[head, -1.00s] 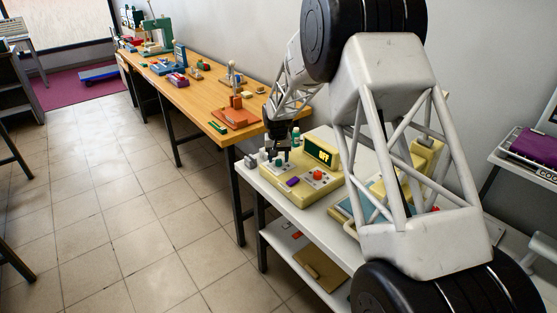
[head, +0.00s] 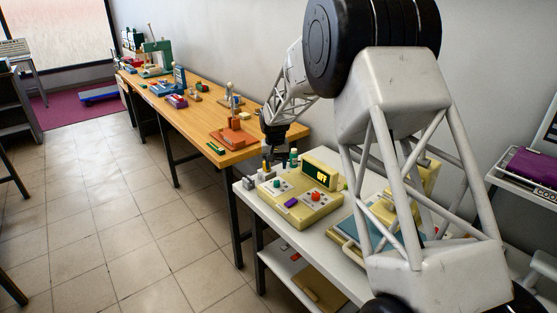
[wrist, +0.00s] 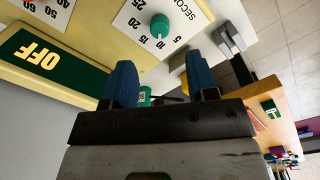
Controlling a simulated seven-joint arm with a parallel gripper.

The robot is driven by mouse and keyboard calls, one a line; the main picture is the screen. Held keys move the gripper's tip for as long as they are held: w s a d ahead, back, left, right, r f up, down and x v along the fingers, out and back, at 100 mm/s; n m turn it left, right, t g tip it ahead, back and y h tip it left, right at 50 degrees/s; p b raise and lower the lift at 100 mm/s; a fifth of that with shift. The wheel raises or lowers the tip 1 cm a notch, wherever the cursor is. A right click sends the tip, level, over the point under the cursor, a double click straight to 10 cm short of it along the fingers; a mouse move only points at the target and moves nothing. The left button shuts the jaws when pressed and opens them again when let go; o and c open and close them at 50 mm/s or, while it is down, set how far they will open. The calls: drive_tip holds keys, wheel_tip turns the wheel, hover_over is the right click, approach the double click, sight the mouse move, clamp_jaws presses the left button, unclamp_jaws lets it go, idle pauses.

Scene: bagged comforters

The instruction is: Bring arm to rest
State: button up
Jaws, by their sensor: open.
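My gripper (head: 275,165) is in the head view, above the back left end of a cream machine (head: 325,207) on the white table. In the wrist view my gripper (wrist: 162,82) shows two blue fingertips spread apart with nothing held between them. The machine has a dark green display reading OFF (head: 322,177), a green knob (head: 277,184), a red knob (head: 315,197) and a purple button (head: 291,202). The wrist view shows the OFF display (wrist: 40,53) and the green knob (wrist: 160,25) on a seconds dial, beyond and apart from the fingertips.
A small green-capped bottle (head: 293,158) stands behind the machine, close to my gripper. A wooden table (head: 205,128) with several devices runs off to the back left. A laminator-like purple item (head: 532,165) lies on a rack at right. The tiled floor (head: 120,220) at left is clear.

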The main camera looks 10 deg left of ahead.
drive_tip(key=s+d+r+m+t, duration=0.1)
drive_tip(key=s+d+r, duration=0.9)
drive_tip(key=s, duration=0.2)
drive_tip(key=s+d+r, duration=0.9)
drive_tip(key=s, duration=0.3)
drive_tip(key=s+d, duration=0.3)
drive_tip(key=s, duration=0.8)
drive_tip(key=s+d+t, duration=0.1)
drive_tip(key=s+d, duration=0.3)
drive_tip(key=s, duration=0.7)
drive_tip(key=s+d+f+m, duration=0.1)
drive_tip(key=s+d, duration=0.3)
drive_tip(key=s, duration=0.7)
drive_tip(key=shift+s+t, duration=0.15)
drive_tip(key=shift+t, duration=0.15)
